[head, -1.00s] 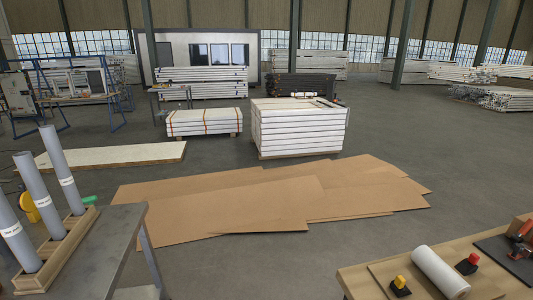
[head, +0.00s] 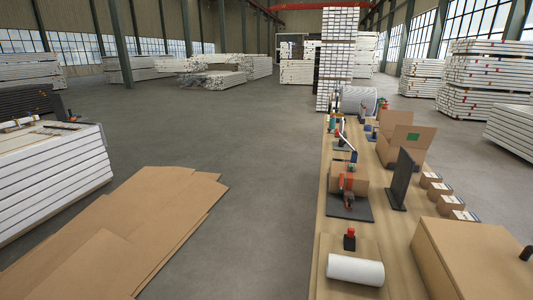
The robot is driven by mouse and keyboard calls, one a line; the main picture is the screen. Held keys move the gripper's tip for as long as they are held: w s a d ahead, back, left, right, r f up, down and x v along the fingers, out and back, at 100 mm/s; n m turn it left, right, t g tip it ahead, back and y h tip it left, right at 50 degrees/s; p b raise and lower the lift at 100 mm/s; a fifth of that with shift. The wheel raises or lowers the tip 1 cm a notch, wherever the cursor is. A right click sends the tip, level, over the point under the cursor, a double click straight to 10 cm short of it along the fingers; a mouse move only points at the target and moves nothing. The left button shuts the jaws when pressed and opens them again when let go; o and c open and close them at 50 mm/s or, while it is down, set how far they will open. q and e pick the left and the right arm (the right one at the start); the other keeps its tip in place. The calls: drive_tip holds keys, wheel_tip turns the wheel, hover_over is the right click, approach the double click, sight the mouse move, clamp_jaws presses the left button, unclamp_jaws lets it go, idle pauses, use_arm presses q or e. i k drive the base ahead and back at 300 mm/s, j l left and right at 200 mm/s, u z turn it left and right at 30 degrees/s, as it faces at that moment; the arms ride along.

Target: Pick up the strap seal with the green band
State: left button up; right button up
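A long wooden bench (head: 328,213) runs away from me on the right in the head view. I cannot make out a strap seal with a green band on it. A small green item (head: 353,157) shows farther along the bench, too small to identify. A black item with a red top (head: 349,240) stands near the front, behind a white roll (head: 355,269). Neither of my grippers is in view.
A large cardboard box (head: 472,262), several small boxes (head: 440,192), a dark upright panel (head: 404,180) and an open box (head: 412,150) occupy the bench's right side. Cardboard sheets (head: 125,230) lie on the floor near a white stack (head: 45,180). The floor between is clear.

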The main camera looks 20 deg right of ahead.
sight(349, 168)
drive_tip(key=i+z, duration=0.2)
drive_tip(key=z, duration=0.25)
drive_tip(key=i+j+z, duration=0.2)
drive_tip(key=z, duration=0.3)
drive_tip(key=i+j+z, duration=0.15)
drive_tip(key=z, duration=0.3)
drive_tip(key=i+j+z, duration=0.1)
drive_tip(key=j+z, duration=0.2)
drive_tip(key=z, duration=0.2)
drive_tip(key=i+j+z, duration=0.1)
drive_tip(key=j+z, duration=0.2)
drive_tip(key=z, duration=0.15)
drive_tip(key=j+z, duration=0.3)
drive_tip(key=z, duration=0.2)
drive_tip(key=j+z, duration=0.3)
drive_tip(key=z, duration=0.15)
